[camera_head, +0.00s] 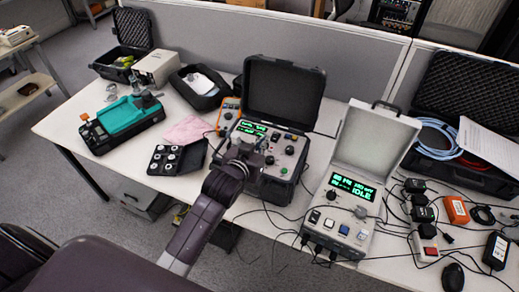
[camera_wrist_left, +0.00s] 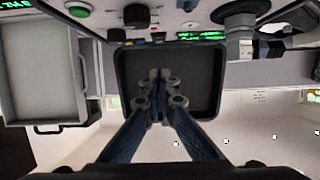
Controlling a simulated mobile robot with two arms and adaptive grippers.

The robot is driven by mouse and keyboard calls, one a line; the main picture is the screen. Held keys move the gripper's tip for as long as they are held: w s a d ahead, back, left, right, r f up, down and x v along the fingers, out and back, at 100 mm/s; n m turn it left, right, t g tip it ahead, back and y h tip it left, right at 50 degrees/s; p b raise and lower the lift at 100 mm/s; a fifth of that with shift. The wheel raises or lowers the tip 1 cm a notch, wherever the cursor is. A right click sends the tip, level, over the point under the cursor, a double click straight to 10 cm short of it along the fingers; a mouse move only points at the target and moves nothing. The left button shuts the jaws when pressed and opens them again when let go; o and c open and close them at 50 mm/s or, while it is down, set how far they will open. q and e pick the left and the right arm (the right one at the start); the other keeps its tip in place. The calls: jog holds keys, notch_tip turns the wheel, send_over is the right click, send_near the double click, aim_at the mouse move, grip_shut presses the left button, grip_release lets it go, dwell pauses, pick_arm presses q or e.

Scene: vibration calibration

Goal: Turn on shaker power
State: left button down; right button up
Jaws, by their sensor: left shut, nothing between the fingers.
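An open black case (camera_head: 297,98) holds an instrument panel with lit green displays (camera_head: 252,128), knobs and a green button (camera_head: 269,160). The green button also shows in the left wrist view (camera_wrist_left: 78,12). To its right, an open white case (camera_head: 375,140) has a lit green display (camera_head: 353,187) reading IDLE, with several small switches (camera_head: 343,229) below. I cannot tell for certain which unit is the shaker. My left gripper (camera_head: 243,150) is over the left part of the black case's panel, shut and empty; its fingers (camera_wrist_left: 157,76) meet in the left wrist view. It hides part of that panel. My right gripper is out of view.
A teal device (camera_head: 122,116), a pink cloth (camera_head: 190,130) and a black tray of small parts (camera_head: 172,160) lie to the left. Cables, adapters and an orange box (camera_head: 456,209) crowd the right. A grey partition (camera_head: 285,40) stands behind the table.

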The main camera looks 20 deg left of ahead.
pick_arm(q)
jog(key=shift+f+v, duration=0.15)
jog(key=shift+v, duration=0.65)
jog(key=shift+f+v, duration=0.15)
jog(key=shift+v, duration=0.7)
jog(key=shift+s, duration=0.1)
